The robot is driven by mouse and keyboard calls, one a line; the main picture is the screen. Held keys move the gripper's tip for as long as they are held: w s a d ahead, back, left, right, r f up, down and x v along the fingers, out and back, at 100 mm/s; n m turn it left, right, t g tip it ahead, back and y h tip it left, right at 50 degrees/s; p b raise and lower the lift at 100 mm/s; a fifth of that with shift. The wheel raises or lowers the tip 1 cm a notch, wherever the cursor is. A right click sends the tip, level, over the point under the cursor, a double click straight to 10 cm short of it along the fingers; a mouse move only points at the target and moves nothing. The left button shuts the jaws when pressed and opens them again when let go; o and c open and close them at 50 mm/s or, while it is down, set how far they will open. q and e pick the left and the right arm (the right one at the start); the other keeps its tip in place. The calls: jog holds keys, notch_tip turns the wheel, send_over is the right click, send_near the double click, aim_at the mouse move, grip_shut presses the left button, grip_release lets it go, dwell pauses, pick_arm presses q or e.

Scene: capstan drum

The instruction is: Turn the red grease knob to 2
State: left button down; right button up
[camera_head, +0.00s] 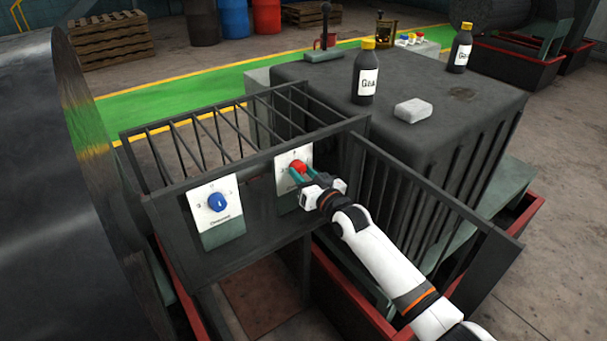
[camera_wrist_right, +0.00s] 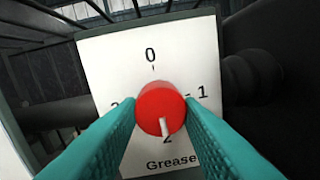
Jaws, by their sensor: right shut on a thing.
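The red grease knob (camera_head: 298,167) sits on a white plate (camera_head: 291,155) on the dark frame. In the right wrist view the knob (camera_wrist_right: 160,108) is round, with a white pointer line directed down at the 2. The plate (camera_wrist_right: 118,65) reads 0 at the top, 1 at the right, 2 at the bottom and "Grease" below; the left number is partly hidden by a finger. My right gripper (camera_head: 303,179) is shut on the knob, its teal fingers (camera_wrist_right: 160,125) on either side of it. My left gripper is not in view.
A blue knob (camera_head: 217,202) on its own plate is to the left. Open bars (camera_head: 210,135) run behind the plates, and a railing (camera_head: 440,205) is at the right. Bottles (camera_head: 366,75) and a light block (camera_head: 413,110) stand on the dark housing. A big drum (camera_head: 50,200) fills the left.

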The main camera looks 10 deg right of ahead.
jog(key=shift+f, duration=0.1)
dwell(0.3)
jog(key=o, duration=1)
jog(key=b+v, duration=0.3)
jog(key=v, duration=0.9)
